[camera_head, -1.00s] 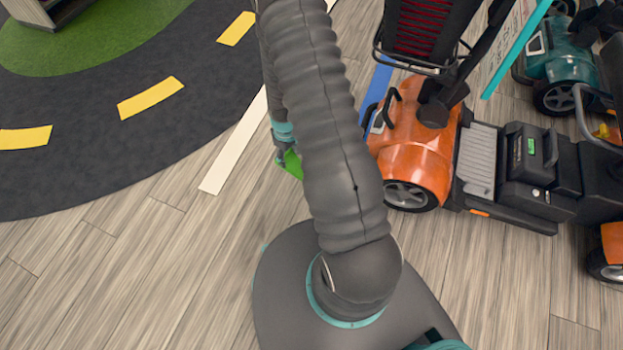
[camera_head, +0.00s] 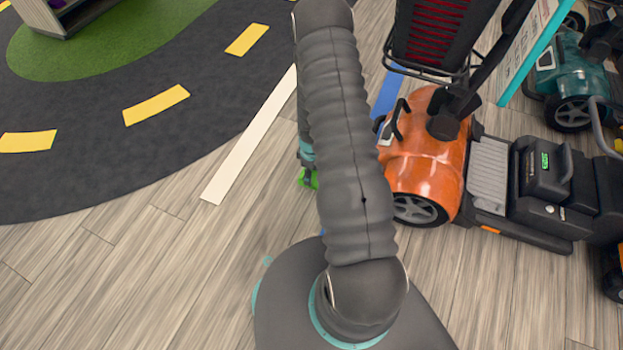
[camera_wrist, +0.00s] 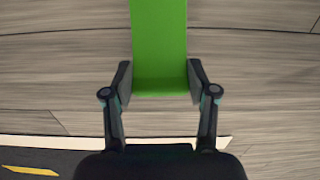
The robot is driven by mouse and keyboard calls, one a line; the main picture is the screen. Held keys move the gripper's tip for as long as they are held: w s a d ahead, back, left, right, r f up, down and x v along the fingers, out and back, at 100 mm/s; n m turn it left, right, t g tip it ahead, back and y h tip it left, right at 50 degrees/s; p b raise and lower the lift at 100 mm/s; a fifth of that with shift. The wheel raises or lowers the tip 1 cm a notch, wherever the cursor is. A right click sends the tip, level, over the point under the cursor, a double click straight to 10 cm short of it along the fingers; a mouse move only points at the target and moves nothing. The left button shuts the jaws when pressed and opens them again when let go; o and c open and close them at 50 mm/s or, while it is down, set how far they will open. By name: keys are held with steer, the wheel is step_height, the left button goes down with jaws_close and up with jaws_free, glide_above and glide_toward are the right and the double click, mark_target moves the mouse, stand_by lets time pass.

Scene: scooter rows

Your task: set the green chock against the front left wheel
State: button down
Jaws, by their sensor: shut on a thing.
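The green chock (camera_wrist: 159,45) is between the two fingers of my gripper (camera_wrist: 160,85) in the wrist view, with wood floor behind it. My gripper is shut on it. In the head view only a small green corner of the chock (camera_head: 308,179) shows left of my arm; the rest is hidden. The orange scooter (camera_head: 428,155) stands just right of my arm. One of its wheels (camera_head: 418,210) shows at its lower left, with my arm close to its left side. The scooter's far-side wheels are hidden. I cannot tell how high the chock is above the floor.
A white floor strip (camera_head: 245,145) and a dark road mat (camera_head: 110,130) with yellow dashes lie to the left. A blue strip (camera_head: 388,92) lies behind my arm. A teal scooter (camera_head: 575,80) stands at the upper right. The wood floor at lower left is clear.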

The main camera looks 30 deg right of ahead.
steer(key=shift+f, duration=1.55)
steer(key=shift+f+b, duration=0.15)
steer(key=shift+b, duration=0.2)
steer(key=shift+c, duration=1.6)
jaws_free()
